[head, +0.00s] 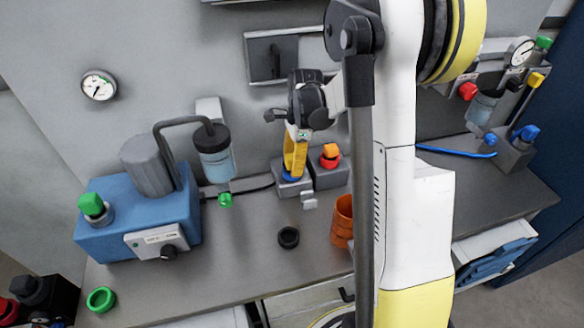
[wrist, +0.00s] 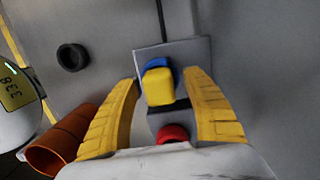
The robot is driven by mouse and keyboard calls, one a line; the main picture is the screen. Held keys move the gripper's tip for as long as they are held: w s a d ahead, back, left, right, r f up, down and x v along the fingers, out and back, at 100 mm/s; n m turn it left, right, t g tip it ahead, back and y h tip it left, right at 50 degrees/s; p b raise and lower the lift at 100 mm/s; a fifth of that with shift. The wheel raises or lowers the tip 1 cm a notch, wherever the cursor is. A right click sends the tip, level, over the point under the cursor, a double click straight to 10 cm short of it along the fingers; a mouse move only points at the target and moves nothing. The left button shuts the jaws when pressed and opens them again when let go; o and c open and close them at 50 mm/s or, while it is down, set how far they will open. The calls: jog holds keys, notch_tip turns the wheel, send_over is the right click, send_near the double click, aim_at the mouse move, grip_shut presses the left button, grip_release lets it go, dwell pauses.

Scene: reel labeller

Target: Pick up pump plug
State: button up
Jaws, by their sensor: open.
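A plug-like piece with a yellow top and blue collar (wrist: 158,84) stands in a grey socket block (wrist: 190,50); I take it as the pump plug, though no label shows. In the wrist view it lies between the yellow fingers of my gripper (wrist: 164,82), which are open with gaps on both sides. In the head view my gripper (head: 293,170) points down over the block, and its finger hides most of the plug; a blue part (head: 291,178) shows below. A red-based piece with an orange top (head: 330,155) stands in the adjoining block; its red part (wrist: 172,133) shows near my gripper's palm.
The blue pump (head: 125,215) with grey motor stands left; a dark cable (head: 250,189) runs toward the socket block. Orange cups (head: 342,222) and a black ring (head: 288,237) sit in front. A green ring (head: 101,299) lies front left. The front middle counter is mostly clear.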

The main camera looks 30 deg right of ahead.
aim_at(292, 157)
jog(key=shift+f, duration=0.5)
jog(key=shift+r, duration=0.1)
grip_shut()
jog(key=shift+r, duration=0.1)
notch_tip(292, 157, up, 4)
jog(key=shift+r+p, duration=0.25)
jog(key=shift+p, duration=0.75)
jog(key=s+d+r+p, duration=0.3)
jog(key=s+d+r, duration=0.4)
jog(key=d, duration=0.2)
notch_tip(292, 157, up, 6)
jog(key=p, duration=0.4)
jog(key=shift+d+r, duration=0.15)
